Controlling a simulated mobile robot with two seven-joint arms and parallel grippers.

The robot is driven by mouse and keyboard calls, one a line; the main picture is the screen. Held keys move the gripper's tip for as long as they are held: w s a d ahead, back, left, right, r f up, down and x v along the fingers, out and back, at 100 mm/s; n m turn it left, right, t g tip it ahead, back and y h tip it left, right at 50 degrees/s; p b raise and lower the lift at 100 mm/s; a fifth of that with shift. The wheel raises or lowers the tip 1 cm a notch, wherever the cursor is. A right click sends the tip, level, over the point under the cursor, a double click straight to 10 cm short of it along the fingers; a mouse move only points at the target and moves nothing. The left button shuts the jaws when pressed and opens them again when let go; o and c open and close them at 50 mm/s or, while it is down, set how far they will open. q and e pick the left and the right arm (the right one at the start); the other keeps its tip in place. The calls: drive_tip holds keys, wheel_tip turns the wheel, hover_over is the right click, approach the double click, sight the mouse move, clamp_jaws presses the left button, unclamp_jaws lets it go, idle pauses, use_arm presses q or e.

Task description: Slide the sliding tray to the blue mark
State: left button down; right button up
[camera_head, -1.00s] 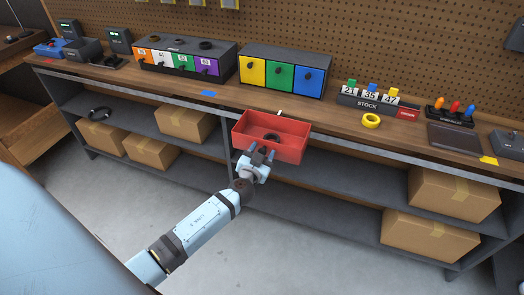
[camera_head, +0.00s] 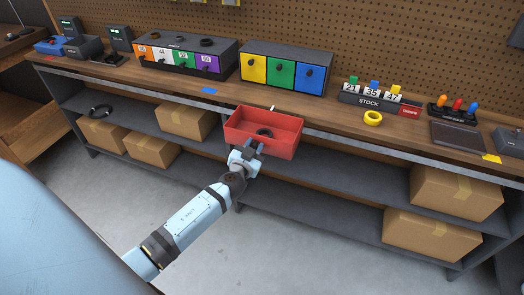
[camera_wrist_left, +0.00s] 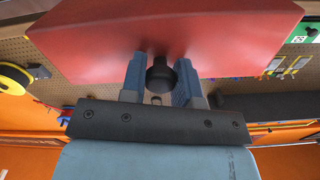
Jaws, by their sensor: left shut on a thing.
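The red sliding tray (camera_head: 290,143) hangs at the front edge of the workbench, with a dark ring (camera_head: 264,132) inside it. A small white pointer (camera_head: 272,108) stands at its back edge. The blue mark (camera_head: 209,91) is on the bench edge, to the left of the pointer and apart from it. My left gripper (camera_head: 252,150) is at the tray's front. In the left wrist view its fingers (camera_wrist_left: 160,84) are shut on the tray's black knob (camera_wrist_left: 160,72), below the red tray front (camera_wrist_left: 170,38). My right gripper is not in view.
A yellow mark (camera_head: 491,158) lies at the right. A yellow ring (camera_head: 373,118), a stock counter (camera_head: 367,101) and drawer units (camera_head: 285,70) stand on the bench behind. Cardboard boxes (camera_head: 183,121) sit on the shelves below. The bench edge between tray and blue mark is clear.

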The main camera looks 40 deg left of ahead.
use_arm(q)
drive_tip(key=s+a, duration=0.3)
drive_tip(key=a, duration=1)
drive_tip(key=s+a+b, duration=0.1)
drive_tip(key=s+a, duration=0.2)
drive_tip(key=a, duration=1)
drive_tip(key=shift+s, duration=0.2)
drive_tip(key=shift+a, duration=0.1)
drive_tip(key=c, duration=0.9)
unclamp_jaws()
drive_tip(key=shift+o, duration=0.2)
drive_tip(key=v, duration=1.3)
drive_tip(key=shift+s, duration=0.35)
drive_tip(key=shift+d, duration=0.2)
